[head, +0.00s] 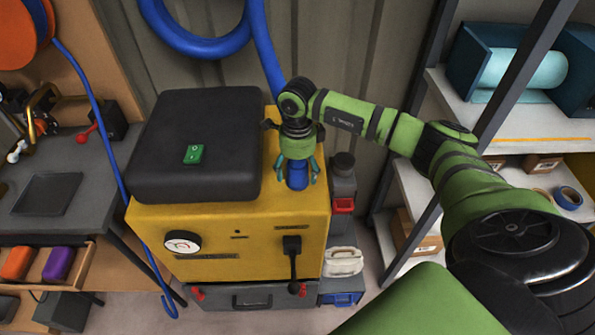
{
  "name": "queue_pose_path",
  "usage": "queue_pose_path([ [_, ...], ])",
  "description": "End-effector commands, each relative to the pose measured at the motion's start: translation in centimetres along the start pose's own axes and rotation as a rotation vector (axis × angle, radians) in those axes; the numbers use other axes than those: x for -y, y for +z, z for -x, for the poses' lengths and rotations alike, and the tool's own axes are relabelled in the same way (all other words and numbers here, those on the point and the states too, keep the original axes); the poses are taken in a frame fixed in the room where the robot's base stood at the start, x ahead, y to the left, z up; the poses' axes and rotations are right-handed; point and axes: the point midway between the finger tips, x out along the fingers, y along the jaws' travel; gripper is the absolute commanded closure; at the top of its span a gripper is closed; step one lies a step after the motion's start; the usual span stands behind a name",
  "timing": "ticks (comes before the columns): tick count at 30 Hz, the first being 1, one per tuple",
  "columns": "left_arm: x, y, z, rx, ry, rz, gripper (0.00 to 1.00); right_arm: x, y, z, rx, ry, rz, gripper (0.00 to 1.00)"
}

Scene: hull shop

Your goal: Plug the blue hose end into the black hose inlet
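I cannot make out the black hose inlet; the gripper and arm cover part of that corner. My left gripper is not in view.
A black box-like cover (199,140) with a green switch (193,154) takes up the machine's top left. Grey canisters (342,184) stand just right of the machine. A shelf rack (500,125) is at right, a workbench (70,185) at left.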

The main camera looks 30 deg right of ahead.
Motion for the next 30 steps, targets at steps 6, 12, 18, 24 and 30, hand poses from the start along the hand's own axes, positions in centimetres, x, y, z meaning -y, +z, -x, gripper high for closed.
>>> queue_pose_path([
  [6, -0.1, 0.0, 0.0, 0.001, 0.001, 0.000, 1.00, 0.0, 0.0, 0.0, 0.000, 0.000, 0.000, 0.77],
  [12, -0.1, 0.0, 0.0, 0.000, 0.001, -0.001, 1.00, 0.0, 0.0, 0.0, 0.000, 0.000, 0.000, 0.77],
  [18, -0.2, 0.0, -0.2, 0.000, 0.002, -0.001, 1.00, 0.0, 0.0, 0.4, 0.001, -0.001, 0.000, 0.77],
  [24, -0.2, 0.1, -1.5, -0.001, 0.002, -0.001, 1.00, 0.1, 0.1, 2.6, 0.004, -0.005, 0.001, 0.77],
  [30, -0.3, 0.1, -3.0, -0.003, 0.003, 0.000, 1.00, -1.6, -2.6, 5.5, -0.002, -0.005, 0.002, 0.77],
])
